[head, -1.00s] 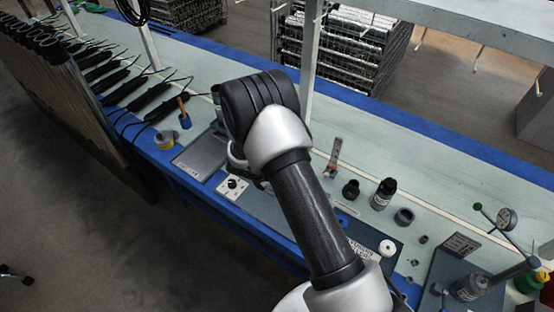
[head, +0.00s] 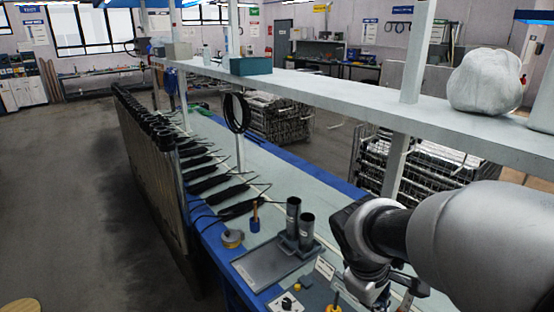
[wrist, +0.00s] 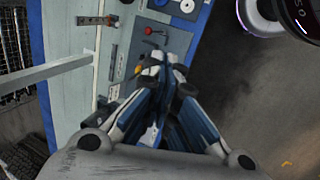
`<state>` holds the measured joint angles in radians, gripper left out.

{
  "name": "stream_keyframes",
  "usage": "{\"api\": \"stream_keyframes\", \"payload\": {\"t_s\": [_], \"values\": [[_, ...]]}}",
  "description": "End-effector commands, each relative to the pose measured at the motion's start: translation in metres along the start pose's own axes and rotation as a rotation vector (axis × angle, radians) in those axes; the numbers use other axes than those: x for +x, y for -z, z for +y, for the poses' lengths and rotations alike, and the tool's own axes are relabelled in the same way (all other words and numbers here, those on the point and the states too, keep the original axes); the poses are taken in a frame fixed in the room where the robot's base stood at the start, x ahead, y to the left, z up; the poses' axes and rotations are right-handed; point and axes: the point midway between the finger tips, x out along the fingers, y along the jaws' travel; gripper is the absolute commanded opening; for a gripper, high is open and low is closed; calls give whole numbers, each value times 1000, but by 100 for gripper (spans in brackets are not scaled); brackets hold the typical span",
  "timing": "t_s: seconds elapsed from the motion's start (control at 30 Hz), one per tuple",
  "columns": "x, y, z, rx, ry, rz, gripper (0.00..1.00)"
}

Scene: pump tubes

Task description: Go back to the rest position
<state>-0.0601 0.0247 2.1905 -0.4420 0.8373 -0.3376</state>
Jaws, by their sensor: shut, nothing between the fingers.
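My gripper (wrist: 168,68) shows in the wrist view with its fingertips together and nothing between them. It hangs over a dark blue-grey panel on the bench, apparently above it; the exact gap cannot be told. In the head view my gripper (head: 374,288) is low at the right, partly hidden by my own arm, which reaches in from the right edge. Two dark upright tubes (head: 293,214) stand in a holder on a grey tray (head: 268,266), left of my gripper.
The bench (head: 262,168) has a shelf (head: 300,88) above it on posts; a post (head: 394,165) stands just behind my arm. A small control box (head: 288,303) lies near my gripper. Open floor (head: 75,190) is at left.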

Motion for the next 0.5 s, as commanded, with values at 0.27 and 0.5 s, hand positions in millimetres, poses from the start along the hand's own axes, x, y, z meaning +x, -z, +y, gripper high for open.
{"api": "stream_keyframes", "payload": {"t_s": [0.27, 0.5], "values": [[-60, -58, -57, 419, 82, 184, 0], [-80, -85, -105, 668, 175, 309, 0]]}}
